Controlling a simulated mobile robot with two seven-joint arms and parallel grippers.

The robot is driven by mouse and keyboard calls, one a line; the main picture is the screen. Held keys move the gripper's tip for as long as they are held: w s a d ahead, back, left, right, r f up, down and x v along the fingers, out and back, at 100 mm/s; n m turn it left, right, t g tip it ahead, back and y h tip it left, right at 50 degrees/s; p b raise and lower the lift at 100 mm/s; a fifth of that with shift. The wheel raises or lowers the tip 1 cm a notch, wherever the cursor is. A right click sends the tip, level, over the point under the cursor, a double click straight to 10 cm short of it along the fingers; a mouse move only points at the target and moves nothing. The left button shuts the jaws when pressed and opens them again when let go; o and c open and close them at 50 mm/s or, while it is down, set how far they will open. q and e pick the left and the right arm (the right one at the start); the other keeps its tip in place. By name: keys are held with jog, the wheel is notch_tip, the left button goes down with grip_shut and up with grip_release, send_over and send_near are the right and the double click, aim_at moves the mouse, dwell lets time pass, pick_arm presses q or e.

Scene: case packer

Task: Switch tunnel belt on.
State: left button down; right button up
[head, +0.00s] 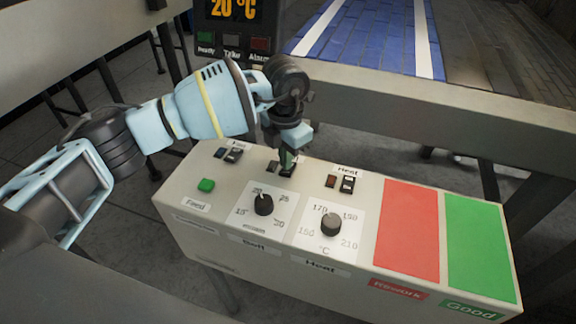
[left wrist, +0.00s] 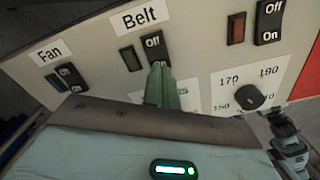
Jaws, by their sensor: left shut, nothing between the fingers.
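The control box (head: 190,240) stands in front of me. Its belt rocker switch (left wrist: 155,45) sits under the Belt label (left wrist: 140,15) in the left wrist view, with "Off" readable on its upper half.
The fan switch (head: 233,155) lies left of the belt switch and the heat switch (head: 347,184) right. The belt dial (head: 263,205), heat dial (head: 331,225) and green feed button (head: 206,185) are nearer. A display (head: 236,20) reads 20 °C behind.

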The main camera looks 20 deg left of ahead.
pick_arm(q)
jog(key=shift+f, duration=0.3)
pick_arm(e)
jog(key=shift+s+d+f, duration=0.15)
dwell(0.3)
